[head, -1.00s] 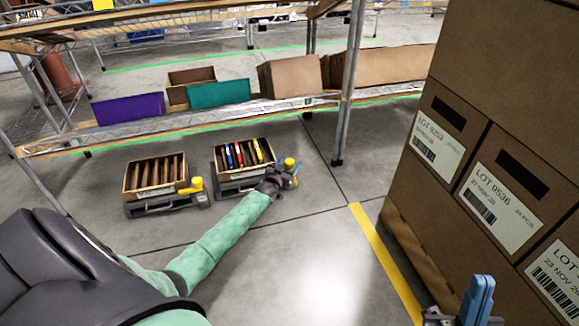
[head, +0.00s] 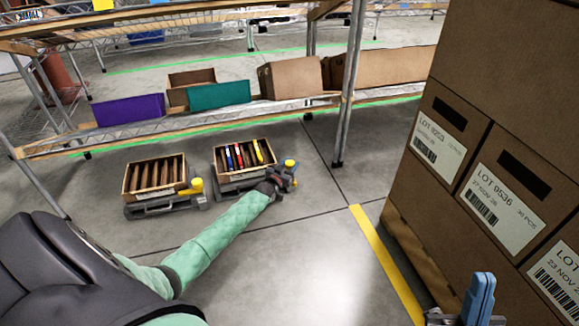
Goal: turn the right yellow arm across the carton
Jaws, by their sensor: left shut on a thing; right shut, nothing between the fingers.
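Two slotted wooden cartons stand on dark grey bases on the floor below the shelf. The right carton (head: 228,160) holds several thin items, red, blue and yellow among them. The right yellow arm (head: 290,164) shows its top at this carton's right side and is not swung across it. My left gripper (head: 284,177) is shut on it, and the fingers hide its lower part. The left carton (head: 150,178) holds dark dividers, with a left yellow arm (head: 196,185) at its right side. My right gripper (head: 478,302) is shut and empty at the bottom right.
A wire shelf (head: 200,118) with purple, teal and brown boxes stands over the far side of the cartons. Its post (head: 347,90) rises to their right. Stacked large cartons (head: 440,150) fill the right side. Grey floor (head: 300,245) is clear between, with a yellow line.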

